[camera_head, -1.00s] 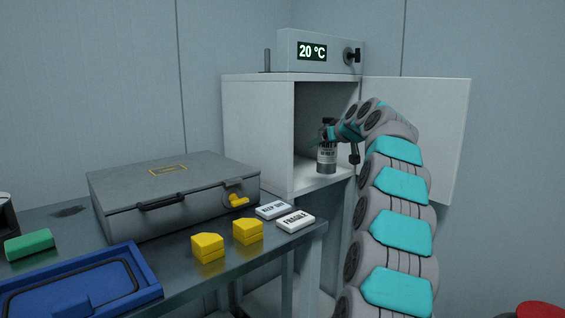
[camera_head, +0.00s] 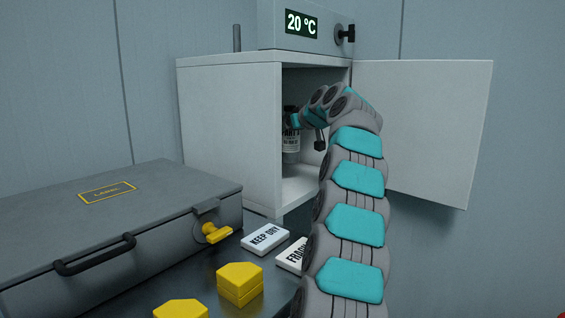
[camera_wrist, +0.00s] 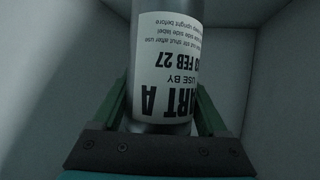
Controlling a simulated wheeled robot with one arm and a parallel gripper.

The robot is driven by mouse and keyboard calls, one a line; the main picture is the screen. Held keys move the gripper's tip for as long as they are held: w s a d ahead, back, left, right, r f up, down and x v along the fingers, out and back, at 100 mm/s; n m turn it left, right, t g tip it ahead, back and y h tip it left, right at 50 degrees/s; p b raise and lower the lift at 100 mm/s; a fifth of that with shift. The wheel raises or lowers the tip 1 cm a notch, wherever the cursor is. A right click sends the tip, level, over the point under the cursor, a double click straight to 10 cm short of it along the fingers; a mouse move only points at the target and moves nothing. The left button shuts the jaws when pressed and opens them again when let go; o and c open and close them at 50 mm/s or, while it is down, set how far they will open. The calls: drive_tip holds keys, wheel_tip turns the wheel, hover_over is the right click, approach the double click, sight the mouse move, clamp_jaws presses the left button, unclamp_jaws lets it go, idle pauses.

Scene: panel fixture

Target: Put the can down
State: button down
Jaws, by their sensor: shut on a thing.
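The can (camera_head: 291,147) is a dark grey cylinder with a white printed label, upright inside the open white cabinet (camera_head: 229,130). The cabinet's left wall edge is close beside it in the head view. My gripper (camera_head: 297,121) is shut on the can, reaching in from the right. In the wrist view the can (camera_wrist: 165,65) stands between the two fingers of my gripper (camera_wrist: 161,100), its label text upside down. I cannot tell whether the can's base touches the cabinet floor (camera_head: 300,188).
The cabinet door (camera_head: 435,130) stands wide open to the right. A control box (camera_head: 300,28) reading 20 °C sits on top. In front are a grey case (camera_head: 110,225), a KEEP DRY block (camera_head: 265,238), a FRAGILE block (camera_head: 291,256) and yellow blocks (camera_head: 240,284).

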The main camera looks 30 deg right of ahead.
sight(286, 149)
wheel_tip(286, 149, down, 6)
drive_tip(key=b, duration=0.3)
drive_tip(key=shift+b, duration=0.35)
drive_tip(key=shift+r, duration=0.2)
drive_tip(key=shift+f, duration=0.1)
unclamp_jaws()
drive_tip(key=shift+s, duration=0.2)
drive_tip(key=v, duration=1.1)
drive_tip(key=shift+s+r, duration=0.25)
drive_tip(key=shift+r, duration=0.05)
